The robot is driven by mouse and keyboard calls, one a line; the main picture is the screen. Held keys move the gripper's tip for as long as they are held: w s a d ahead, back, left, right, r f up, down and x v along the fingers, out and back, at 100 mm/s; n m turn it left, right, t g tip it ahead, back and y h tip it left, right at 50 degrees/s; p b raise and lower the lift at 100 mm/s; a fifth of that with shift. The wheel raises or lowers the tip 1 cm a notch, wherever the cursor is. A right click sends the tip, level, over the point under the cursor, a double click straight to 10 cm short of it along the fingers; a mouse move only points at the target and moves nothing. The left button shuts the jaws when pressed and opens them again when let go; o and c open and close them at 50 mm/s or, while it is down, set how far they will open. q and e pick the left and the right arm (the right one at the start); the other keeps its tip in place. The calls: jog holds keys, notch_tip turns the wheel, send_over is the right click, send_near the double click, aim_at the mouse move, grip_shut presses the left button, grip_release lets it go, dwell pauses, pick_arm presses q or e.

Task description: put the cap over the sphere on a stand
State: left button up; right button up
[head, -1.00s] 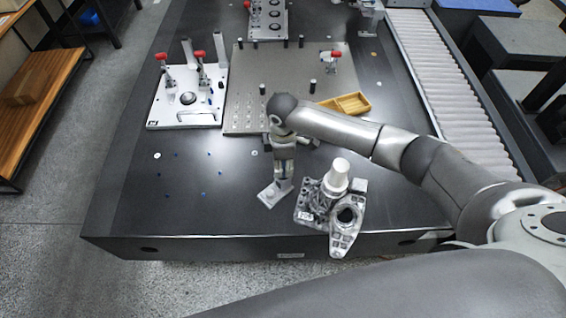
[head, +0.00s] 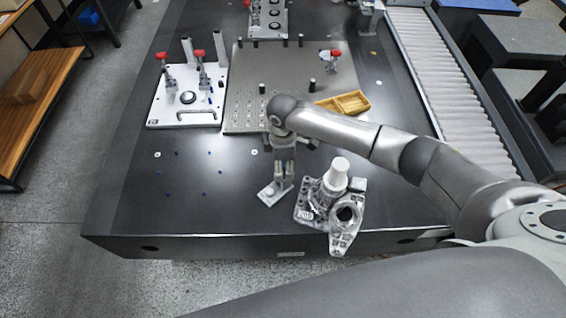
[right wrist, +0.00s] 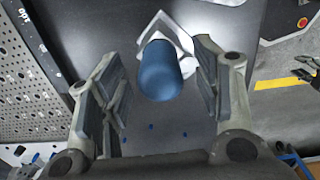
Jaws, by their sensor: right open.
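The cap (right wrist: 160,72) is a blue, round-ended cylinder in the right wrist view. It appears to sit over the stand, whose pale angular base (right wrist: 182,38) shows behind it. No sphere shows; anything under the cap is hidden. In the head view the stand's pale base (head: 267,194) is on the dark table near its front edge. My right gripper (head: 284,178) is right above the stand, pointing down. In the right wrist view its open fingers (right wrist: 163,95) are on both sides of the cap, with a gap visible on each side. My left gripper is out of view.
A grey metal casting (head: 345,238) with a white cylinder (head: 335,172) stands close to the right of the stand. A white clamp plate (head: 170,118), a perforated plate (head: 240,125) and a yellow tray (head: 352,103) lie farther back. The table's left front is mostly clear.

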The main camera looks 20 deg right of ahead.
jog(key=shift+r, duration=0.25)
notch_tip(320, 180, up, 12)
jog(key=shift+f, duration=0.25)
dwell(0.6)
